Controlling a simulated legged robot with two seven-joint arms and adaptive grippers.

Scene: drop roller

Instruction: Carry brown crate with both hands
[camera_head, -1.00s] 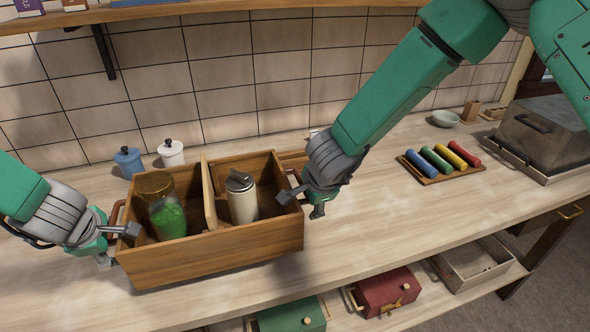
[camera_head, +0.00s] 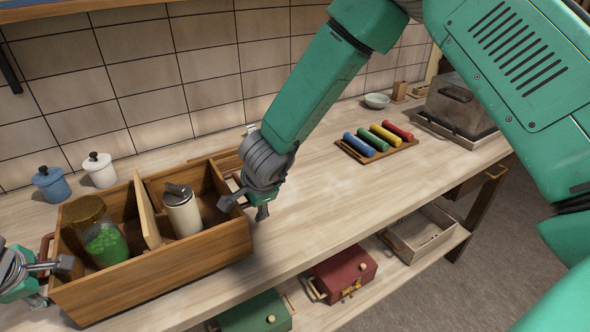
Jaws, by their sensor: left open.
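The brown crate (camera_head: 160,277) is a wooden box with a middle divider, at the left of the head view over the counter. It holds a glass jar with green contents (camera_head: 105,243) and a cream canister with a metal lid (camera_head: 182,212). My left gripper (camera_head: 52,281) is open at the crate's left end, by its reddish handle (camera_head: 46,247). My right gripper (camera_head: 246,207) is at the right end, one finger over the wall and one outside, and its fingers look apart. I cannot tell whether the crate touches the counter.
Blue (camera_head: 52,184) and white (camera_head: 100,170) lidded jars stand behind the crate. A tray of coloured rollers (camera_head: 378,143), a small bowl (camera_head: 377,101) and a metal box (camera_head: 460,108) stand right on the counter (camera_head: 320,200). Red (camera_head: 342,272) and green (camera_head: 255,315) boxes sit below.

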